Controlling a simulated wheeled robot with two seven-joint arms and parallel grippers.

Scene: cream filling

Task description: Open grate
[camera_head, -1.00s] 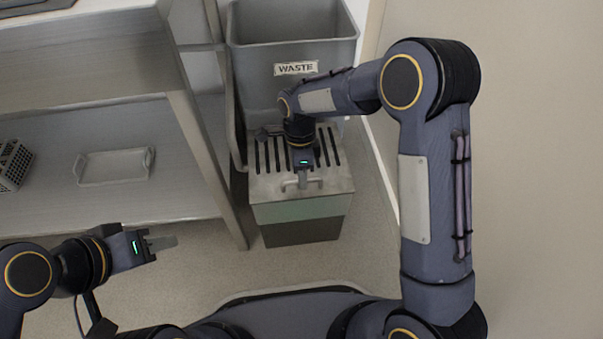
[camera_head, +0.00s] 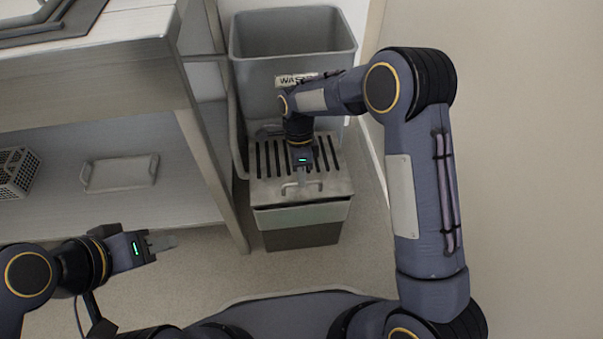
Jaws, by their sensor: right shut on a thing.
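The grate (camera_head: 262,185) is a metal lid with several dark slots, on top of a low metal box (camera_head: 300,235) in front of the waste bin. A small handle (camera_head: 287,187) is at the front of the grate. My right gripper (camera_head: 302,182) comes down from above and is shut on this handle, partly hiding it. The front edge of the grate appears slightly raised from the box, though the gap is small. My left gripper (camera_head: 163,243) is low at the left, away from the grate; I cannot tell its finger gap.
A grey bin (camera_head: 300,45) marked WASTE stands directly behind the box. A metal table with a lower shelf (camera_head: 100,212) is at the left, holding a tray (camera_head: 120,172) and a perforated basket (camera_head: 15,172). Open floor (camera_head: 200,280) lies in front; a wall is to the right.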

